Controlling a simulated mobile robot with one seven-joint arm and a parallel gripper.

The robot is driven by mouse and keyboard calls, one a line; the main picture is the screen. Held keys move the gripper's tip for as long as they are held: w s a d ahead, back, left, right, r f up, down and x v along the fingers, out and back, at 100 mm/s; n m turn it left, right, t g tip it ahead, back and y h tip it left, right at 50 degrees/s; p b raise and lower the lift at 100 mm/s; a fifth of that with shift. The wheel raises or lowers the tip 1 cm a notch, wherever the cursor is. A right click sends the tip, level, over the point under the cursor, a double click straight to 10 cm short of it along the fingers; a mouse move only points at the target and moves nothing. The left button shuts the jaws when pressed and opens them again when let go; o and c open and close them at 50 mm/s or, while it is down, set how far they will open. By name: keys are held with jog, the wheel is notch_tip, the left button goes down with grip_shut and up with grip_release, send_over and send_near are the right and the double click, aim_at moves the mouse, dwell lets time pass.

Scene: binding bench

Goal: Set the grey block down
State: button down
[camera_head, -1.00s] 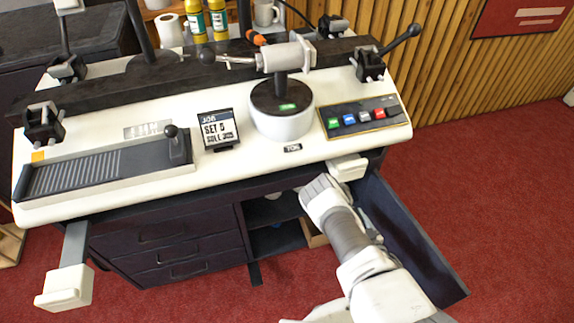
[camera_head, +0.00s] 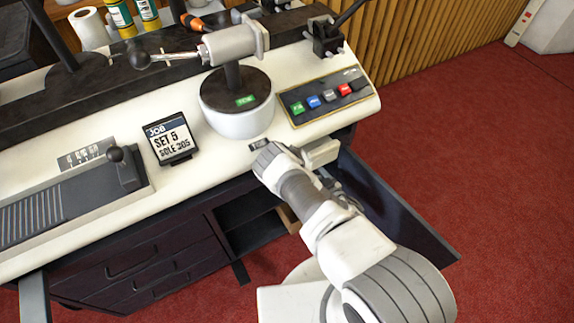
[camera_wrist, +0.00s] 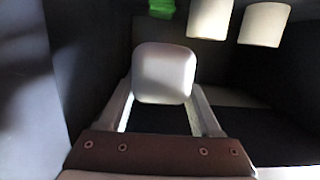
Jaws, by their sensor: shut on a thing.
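The grey block (camera_wrist: 165,72) is pale with rounded corners and sits in the middle of the wrist view. My gripper (camera_wrist: 165,92) is shut on it, with one light finger on each side. What lies directly under the block is hidden, so I cannot tell whether it touches anything. In the head view my arm reaches to the bench's front edge beside the open dark door, and the fingers and block are hidden there.
Dark walls surround the gripper in the wrist view. Two whitish rounded things (camera_wrist: 210,18) (camera_wrist: 264,24) and a green thing (camera_wrist: 162,8) show at the top. In the head view the bench (camera_head: 215,165) carries a job sign (camera_head: 170,140) and a button panel (camera_head: 325,97).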

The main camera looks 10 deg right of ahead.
jog(key=w+f+b, duration=0.1)
jog(key=w, duration=0.1)
jog(key=w+a+f+b, duration=0.1)
jog(key=w+f, duration=0.1)
jog(key=w, duration=0.1)
jog(key=w+f+b, duration=0.1)
jog(key=w+f, duration=0.1)
jog(key=w, duration=0.1)
jog(key=shift+a+f, duration=0.1)
jog(key=shift+a, duration=0.1)
jog(key=shift+f+b, duration=1.15)
jog(key=shift+f, duration=0.7)
jog(key=shift+f, duration=0.15)
jog(key=shift+c, duration=0.4)
grip_release()
